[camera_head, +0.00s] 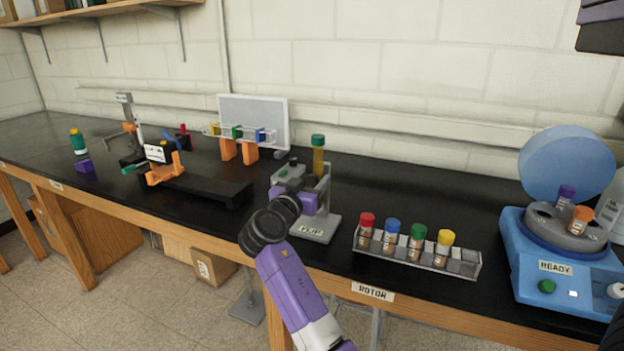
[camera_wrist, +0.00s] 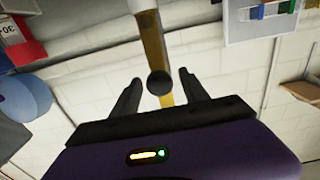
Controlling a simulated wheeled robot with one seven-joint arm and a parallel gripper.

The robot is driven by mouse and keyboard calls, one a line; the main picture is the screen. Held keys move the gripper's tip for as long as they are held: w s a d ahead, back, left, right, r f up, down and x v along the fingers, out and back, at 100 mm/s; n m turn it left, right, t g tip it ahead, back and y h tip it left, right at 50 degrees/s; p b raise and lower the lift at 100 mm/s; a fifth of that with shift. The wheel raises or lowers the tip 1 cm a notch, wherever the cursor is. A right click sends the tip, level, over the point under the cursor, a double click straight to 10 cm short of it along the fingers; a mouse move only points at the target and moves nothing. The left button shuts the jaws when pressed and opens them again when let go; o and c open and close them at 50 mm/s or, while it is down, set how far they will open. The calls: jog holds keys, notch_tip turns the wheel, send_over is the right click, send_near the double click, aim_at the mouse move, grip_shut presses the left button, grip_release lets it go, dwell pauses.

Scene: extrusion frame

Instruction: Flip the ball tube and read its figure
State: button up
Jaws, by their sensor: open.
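The ball tube (camera_head: 318,158) is amber with a green cap. It stands upright at a small grey stand with a plate labelled FLIP (camera_head: 313,228), in the middle of the bench. In the wrist view the amber tube (camera_wrist: 154,45) runs up between the fingers, with a dark round knob or ball (camera_wrist: 159,84) in front of it; I cannot tell which. My gripper (camera_wrist: 159,76) is open, its two dark fingers on either side of the tube with gaps. In the head view my purple wrist (camera_head: 308,202) hides part of the stand. No figure is readable.
A clear rack (camera_head: 417,258) with several capped tubes stands right of the stand. A blue centrifuge (camera_head: 560,255) marked READY, lid up, is at the far right. Left are a black-based device with orange parts (camera_head: 165,170) and a rack on orange legs (camera_head: 229,148).

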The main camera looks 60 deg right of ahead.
grip_shut()
dwell(1.4)
